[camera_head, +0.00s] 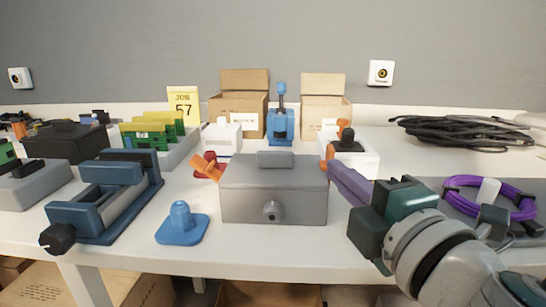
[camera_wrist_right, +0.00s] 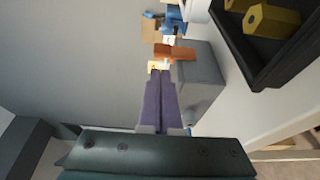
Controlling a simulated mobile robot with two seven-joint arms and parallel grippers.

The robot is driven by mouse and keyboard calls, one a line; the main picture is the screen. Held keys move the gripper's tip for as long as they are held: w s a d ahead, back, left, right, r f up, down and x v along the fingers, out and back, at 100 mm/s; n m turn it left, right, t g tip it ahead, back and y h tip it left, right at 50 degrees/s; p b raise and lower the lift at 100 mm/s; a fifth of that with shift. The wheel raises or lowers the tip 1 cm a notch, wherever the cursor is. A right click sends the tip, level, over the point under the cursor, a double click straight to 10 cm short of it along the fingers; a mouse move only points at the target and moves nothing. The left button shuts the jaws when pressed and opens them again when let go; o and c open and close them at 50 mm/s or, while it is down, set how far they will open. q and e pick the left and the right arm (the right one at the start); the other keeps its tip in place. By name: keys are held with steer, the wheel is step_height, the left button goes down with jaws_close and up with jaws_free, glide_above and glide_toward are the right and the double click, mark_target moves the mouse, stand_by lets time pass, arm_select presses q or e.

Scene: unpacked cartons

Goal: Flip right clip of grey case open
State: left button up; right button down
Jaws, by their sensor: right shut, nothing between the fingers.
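The grey case (camera_head: 273,200) stands on the white table in the middle, with a round knob on its front and a handle block on its lid. Its left orange clip (camera_head: 208,169) sticks out from the left side at a slant. Its right orange clip (camera_head: 330,153) shows only in part at the right side, behind my fingertips. In the right wrist view this clip (camera_wrist_right: 183,52) lies just beyond the fingertips against the case (camera_wrist_right: 205,75). My right gripper (camera_head: 333,169) has its purple fingers shut and empty, beside the case's right side; I cannot tell whether they touch. My left gripper is out of view.
A blue knobbed block (camera_head: 181,226) and a blue vise-like fixture (camera_head: 105,200) stand left of the case. A white box with a black top (camera_head: 350,155) stands behind my fingers. Purple cable coil (camera_head: 490,195) lies right. Bare table shows in front of the case.

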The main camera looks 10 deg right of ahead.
mark_target(323, 176)
steer(key=w, duration=0.5)
steer(key=shift+w+a, duration=0.1)
steer(key=shift+a, duration=0.05)
steer(key=shift+b, duration=0.4)
